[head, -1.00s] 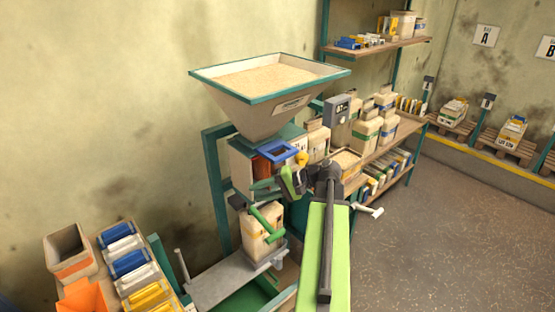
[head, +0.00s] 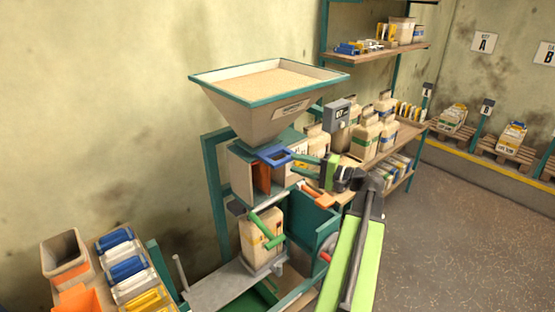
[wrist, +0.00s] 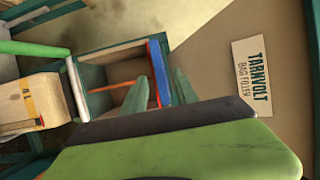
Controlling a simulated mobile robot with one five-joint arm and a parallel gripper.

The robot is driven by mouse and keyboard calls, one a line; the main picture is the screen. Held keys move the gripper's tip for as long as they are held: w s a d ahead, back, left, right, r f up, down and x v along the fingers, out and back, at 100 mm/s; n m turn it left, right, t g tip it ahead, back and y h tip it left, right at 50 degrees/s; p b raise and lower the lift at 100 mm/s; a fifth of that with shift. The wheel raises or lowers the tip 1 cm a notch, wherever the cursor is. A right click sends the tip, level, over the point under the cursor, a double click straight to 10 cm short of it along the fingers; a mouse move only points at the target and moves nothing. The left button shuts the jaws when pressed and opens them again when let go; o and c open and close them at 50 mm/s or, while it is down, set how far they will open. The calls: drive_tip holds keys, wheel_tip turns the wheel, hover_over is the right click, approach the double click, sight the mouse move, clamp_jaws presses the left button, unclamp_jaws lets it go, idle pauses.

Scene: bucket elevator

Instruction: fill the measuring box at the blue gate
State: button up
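In the wrist view the blue gate (wrist: 162,72) is a narrow blue strip with a red edge. The open-fronted measuring box (head: 242,172) stands below it; in the wrist view the box (wrist: 105,52) shows no grain in its visible part. My gripper (head: 304,167) points left at the gate's right end. In the wrist view its two teal fingers (wrist: 160,95) are apart, with the blue strip between their tips. I cannot tell whether they touch it.
An orange handle (head: 314,194) lies just under my gripper. A shelf with filled bags (head: 368,138) stands close behind. Floor at right is clear.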

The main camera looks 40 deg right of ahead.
sight(282, 160)
drive_tip(key=x, duration=0.8)
drive_tip(key=shift+f, duration=0.1)
drive_tip(key=shift+c, duration=0.2)
clamp_jaws()
idle(0.9)
